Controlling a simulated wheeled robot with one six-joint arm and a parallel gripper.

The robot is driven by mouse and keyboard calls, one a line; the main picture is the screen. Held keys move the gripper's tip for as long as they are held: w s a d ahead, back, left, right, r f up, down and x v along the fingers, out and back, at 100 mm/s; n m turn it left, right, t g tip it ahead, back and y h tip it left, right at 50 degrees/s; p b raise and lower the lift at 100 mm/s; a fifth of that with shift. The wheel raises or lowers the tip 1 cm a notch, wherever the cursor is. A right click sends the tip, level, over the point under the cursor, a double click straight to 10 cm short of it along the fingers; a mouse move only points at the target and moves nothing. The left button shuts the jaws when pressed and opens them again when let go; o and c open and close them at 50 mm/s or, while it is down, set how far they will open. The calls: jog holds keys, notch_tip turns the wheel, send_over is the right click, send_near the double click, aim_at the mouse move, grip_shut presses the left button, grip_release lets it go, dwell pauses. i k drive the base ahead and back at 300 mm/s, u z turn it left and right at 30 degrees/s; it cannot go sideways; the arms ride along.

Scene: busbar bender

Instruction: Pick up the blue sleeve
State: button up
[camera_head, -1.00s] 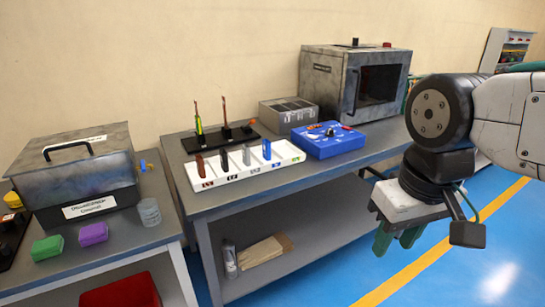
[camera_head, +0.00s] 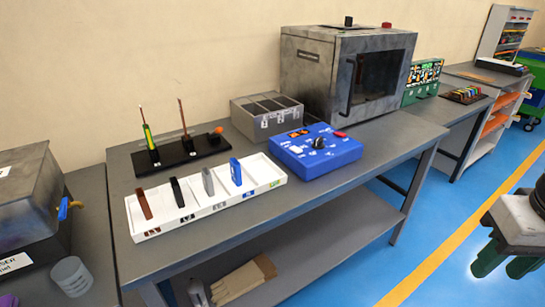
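My gripper (camera_head: 505,262) hangs at the right edge over the blue floor, well away from the tray. Its green fingers show apart, with nothing seen between them; its right side is cut off by the frame.
A blue control box (camera_head: 315,152) stands right of the tray. Behind are a black stand (camera_head: 180,153) with upright tools, a grey slotted box (camera_head: 267,114) and a large metal oven-like cabinet (camera_head: 345,75). A clear cup (camera_head: 72,275) is at the lower left.

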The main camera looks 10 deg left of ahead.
aim_at(236, 174)
jog(key=u, duration=0.2)
jog(key=i, duration=1.05)
jog(key=u, duration=0.55)
